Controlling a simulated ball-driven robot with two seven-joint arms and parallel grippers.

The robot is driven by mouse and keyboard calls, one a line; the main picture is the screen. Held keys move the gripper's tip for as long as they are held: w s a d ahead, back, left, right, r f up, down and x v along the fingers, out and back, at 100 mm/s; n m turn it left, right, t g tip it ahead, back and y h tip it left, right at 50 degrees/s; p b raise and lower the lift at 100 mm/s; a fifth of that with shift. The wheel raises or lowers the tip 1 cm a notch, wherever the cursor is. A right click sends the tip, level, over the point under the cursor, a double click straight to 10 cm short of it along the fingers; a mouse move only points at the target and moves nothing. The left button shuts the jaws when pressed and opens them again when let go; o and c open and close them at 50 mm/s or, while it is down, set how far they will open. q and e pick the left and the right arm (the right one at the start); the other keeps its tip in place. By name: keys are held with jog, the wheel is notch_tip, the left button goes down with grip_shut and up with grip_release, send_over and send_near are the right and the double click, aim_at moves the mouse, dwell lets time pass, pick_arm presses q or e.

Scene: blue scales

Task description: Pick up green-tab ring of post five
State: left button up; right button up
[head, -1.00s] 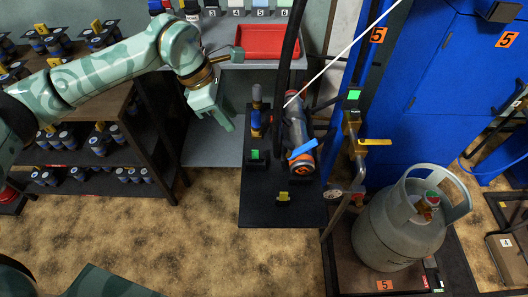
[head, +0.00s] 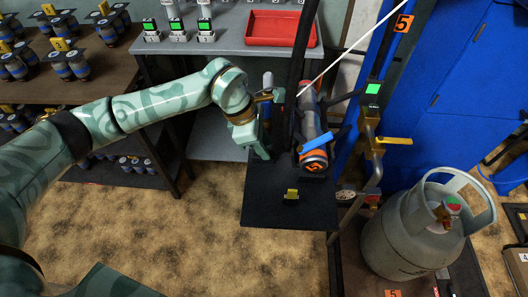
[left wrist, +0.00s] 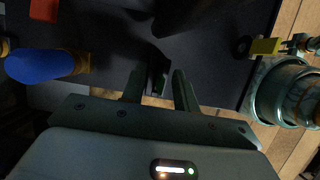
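The post marked 5 is the blue upright with an orange number plate (head: 403,23). A black platform (head: 262,212) stands in front of it, with a yellow tab (head: 291,194) near its front edge. My left gripper (head: 262,155) is low over the platform's left side and covers the spot where a green tab showed. In the left wrist view the two fingers (left wrist: 157,88) are apart, and a dark upright piece (left wrist: 156,72) shows between them. I cannot tell whether it is the green-tab ring or whether the fingers touch it. No green tab shows now. My right gripper is out of view.
An orange-ended cylinder (head: 313,160) with a blue lever (head: 316,142) stands just right of my gripper. A blue piece (left wrist: 40,66) is at the left in the wrist view. A grey gas bottle (head: 410,235) stands right. A red tray (head: 275,28) is behind.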

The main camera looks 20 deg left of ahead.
pick_arm(q)
jog(key=shift+r, duration=0.15)
grip_shut()
